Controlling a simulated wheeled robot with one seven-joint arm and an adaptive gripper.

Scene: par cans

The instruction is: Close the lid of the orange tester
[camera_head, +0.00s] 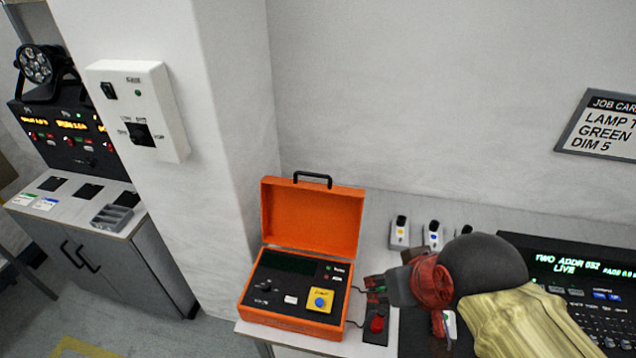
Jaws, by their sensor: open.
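The orange tester (292,325) sits on the bench at its left end. Its lid (311,222) stands open and upright at the back of the case, with a black handle (313,178) on its top edge. The panel inside the case has a blue button on a yellow square (320,301), a white key and small lamps. My gripper (372,290) is just right of the tester, at about the height of its panel. It is open, and its fingers are small and partly merge with the dark things behind them. I cannot tell whether it touches the case.
A dark pad with a red knob (377,322) lies right of the tester. Several small grey units (400,235) stand behind my gripper. A console with a lit screen (585,275) fills the right. A wall corner rises behind the lid. A white switch box (138,110) hangs left.

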